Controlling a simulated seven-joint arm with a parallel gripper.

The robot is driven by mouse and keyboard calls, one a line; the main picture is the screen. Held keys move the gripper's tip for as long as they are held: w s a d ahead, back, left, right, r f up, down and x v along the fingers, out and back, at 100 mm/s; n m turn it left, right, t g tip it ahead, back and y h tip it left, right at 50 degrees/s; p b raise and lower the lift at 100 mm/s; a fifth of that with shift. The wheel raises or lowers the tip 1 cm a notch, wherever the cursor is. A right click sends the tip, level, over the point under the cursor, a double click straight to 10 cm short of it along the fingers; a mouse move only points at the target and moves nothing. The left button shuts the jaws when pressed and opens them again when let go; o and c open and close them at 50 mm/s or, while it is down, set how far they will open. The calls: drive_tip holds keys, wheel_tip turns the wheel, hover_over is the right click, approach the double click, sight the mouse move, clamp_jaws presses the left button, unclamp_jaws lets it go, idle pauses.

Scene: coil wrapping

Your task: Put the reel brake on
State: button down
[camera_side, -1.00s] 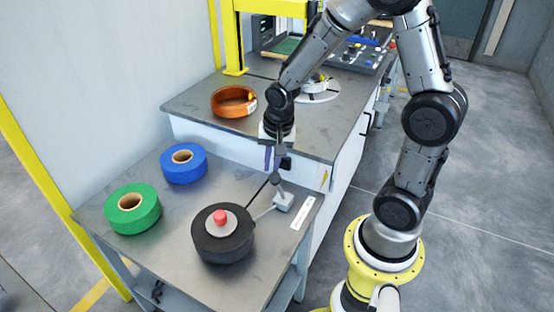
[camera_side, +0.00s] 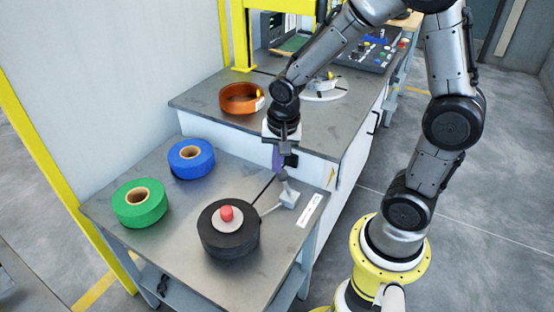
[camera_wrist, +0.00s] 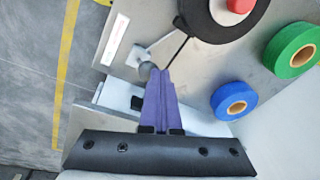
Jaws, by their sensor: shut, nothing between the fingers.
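The black reel (camera_side: 229,240) with a red centre knob (camera_side: 227,213) lies at the front of the metal table. To its right is the brake, a small grey lever with a ball end (camera_side: 281,176) on a pale base (camera_side: 289,194). A thin dark strand runs from the reel towards the ball end. My gripper (camera_side: 277,168) is shut and empty, pointing down, its purple fingers beside the ball end. The wrist view shows the fingertips (camera_wrist: 160,72) close to the grey ball (camera_wrist: 147,69) and the dark strand (camera_wrist: 177,50). I cannot tell whether they touch.
A green roll (camera_side: 128,212) and a blue roll (camera_side: 178,165) lie on the table to the left. A white label strip (camera_side: 309,211) is at the right edge. Behind stands a higher bench (camera_side: 200,95) with an orange coil (camera_side: 224,108). The table's front left is clear.

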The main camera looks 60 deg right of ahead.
drive_tip(key=a+r, duration=0.3)
drive_tip(key=r, duration=0.2)
drive_tip(key=shift+r, duration=0.25)
drive_tip(key=shift+w+r+t, duration=0.1)
drive_tip(key=shift+t, duration=0.2)
drive_tip(key=s+r+n+t, duration=0.1)
drive_tip(key=s+r+t, duration=0.25)
drive_tip(key=r, duration=0.45)
drive_tip(key=s+n, duration=1)
drive_tip(key=n, duration=0.1)
drive_tip(key=shift+s+a+r+n+y, duration=0.25)
drive_tip(key=shift+a+r+n+y, duration=0.05)
drive_tip(key=shift+a+n+y, duration=0.1)
